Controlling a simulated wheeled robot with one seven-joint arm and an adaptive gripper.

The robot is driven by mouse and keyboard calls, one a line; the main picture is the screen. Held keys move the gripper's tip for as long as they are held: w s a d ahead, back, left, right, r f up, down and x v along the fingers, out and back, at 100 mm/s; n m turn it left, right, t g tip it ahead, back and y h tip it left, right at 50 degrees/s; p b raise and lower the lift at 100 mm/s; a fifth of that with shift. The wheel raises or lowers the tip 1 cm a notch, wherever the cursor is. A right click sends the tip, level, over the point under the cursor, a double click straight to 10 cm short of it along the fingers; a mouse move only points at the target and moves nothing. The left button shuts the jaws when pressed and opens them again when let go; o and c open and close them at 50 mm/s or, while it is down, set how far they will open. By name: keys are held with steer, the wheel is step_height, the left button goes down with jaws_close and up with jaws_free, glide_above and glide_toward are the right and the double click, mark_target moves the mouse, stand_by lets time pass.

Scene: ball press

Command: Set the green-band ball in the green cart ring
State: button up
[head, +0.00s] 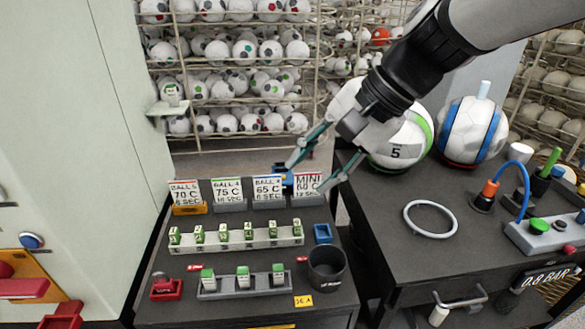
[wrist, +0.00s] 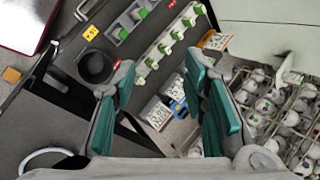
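The green-band ball (head: 418,137) is white with a green stripe and a "5". It stands at the back of the dark right-hand cart (head: 405,245), partly hidden behind my arm. A pale, empty ring (head: 430,219) lies on the cart in front of it; part of it also shows in the wrist view (wrist: 45,153). My gripper (head: 308,177) is open and empty, left of the ball and above the sign cards. In the wrist view its teal fingers (wrist: 163,95) are spread with nothing held between them.
A blue-band ball (head: 473,131) stands right of the green-band ball. Tools and a button box (head: 545,233) occupy the cart's right side. The left table has a black cup (head: 327,268), small-block racks (head: 237,238) and sign cards (head: 227,190). Ball shelves (head: 235,75) stand behind.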

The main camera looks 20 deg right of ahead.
steer(key=s+f+n+t+h, duration=0.1)
steer(key=s+n+h, duration=0.4)
steer(key=s+n, duration=0.4)
steer(key=shift+s+d+f+n, duration=0.15)
steer(key=shift+s+d+n, duration=0.15)
steer(key=shift+n, duration=0.5)
